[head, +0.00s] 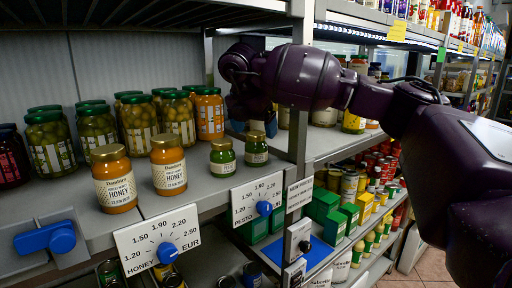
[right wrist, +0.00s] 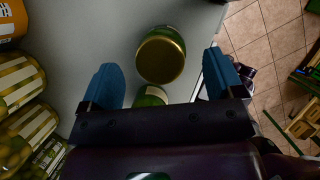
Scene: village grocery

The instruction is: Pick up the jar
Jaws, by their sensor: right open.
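Two small green jars with gold lids stand on the shelf, a left one (head: 222,157) and a right one (head: 256,148). My right gripper (head: 252,127) is above and just behind them, fingers open. In the right wrist view a gold-lidded jar (right wrist: 161,58) lies ahead, between the lines of the two blue fingers (right wrist: 165,84), untouched. A second green jar (right wrist: 151,95) shows below it, partly hidden by the gripper body. Two honey jars (head: 114,180) with gold lids stand further left. My left gripper is not in view.
Olive jars (head: 95,127) and orange jars (head: 209,114) line the back. A shelf post (head: 300,90) stands right of the green jars. Price signs with blue knobs (head: 257,198) run along the front edge. Tiled floor (right wrist: 262,40) lies beyond the edge.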

